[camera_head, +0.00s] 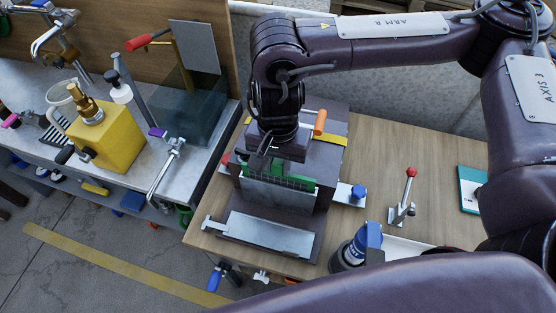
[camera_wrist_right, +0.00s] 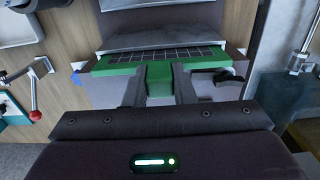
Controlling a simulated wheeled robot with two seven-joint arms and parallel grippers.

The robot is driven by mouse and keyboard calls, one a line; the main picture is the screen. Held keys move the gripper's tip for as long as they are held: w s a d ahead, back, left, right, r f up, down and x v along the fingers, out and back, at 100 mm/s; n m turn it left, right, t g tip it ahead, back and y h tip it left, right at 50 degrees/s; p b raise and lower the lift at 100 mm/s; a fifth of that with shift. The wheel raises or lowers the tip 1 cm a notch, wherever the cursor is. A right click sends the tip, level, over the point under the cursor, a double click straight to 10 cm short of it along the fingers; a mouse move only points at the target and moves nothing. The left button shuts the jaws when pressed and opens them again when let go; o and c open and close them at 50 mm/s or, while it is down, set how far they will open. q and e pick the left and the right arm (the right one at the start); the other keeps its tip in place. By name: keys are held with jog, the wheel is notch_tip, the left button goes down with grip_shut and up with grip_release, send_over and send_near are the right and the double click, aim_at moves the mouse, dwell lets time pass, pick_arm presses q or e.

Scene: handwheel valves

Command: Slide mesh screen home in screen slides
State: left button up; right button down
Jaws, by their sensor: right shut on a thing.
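The mesh screen has a green frame with a dark grid; in the head view its green edge (camera_head: 300,183) shows at the front of the dark boxy machine (camera_head: 325,165). My right gripper (camera_head: 275,157) comes down over it from above. In the right wrist view the fingers of my right gripper (camera_wrist_right: 159,88) are shut on the green tab of the mesh screen (camera_wrist_right: 112,67). The grid part of the screen runs under a grey plate, between the dark sides of the machine. The slides themselves are mostly hidden, and I cannot tell how deep the screen sits. My left gripper is not in view.
A metal plate (camera_head: 265,235) lies at the machine's front. A yellow canister (camera_head: 108,138) is on the left bench.

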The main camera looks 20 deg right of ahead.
aim_at(278, 174)
jog(key=shift+f+b, duration=1.7)
jog(key=shift+f, duration=0.4)
jog(key=c, duration=1.1)
grip_release()
jog(key=shift+r, duration=0.1)
notch_tip(278, 174, up, 8)
jog(key=shift+f, duration=0.1)
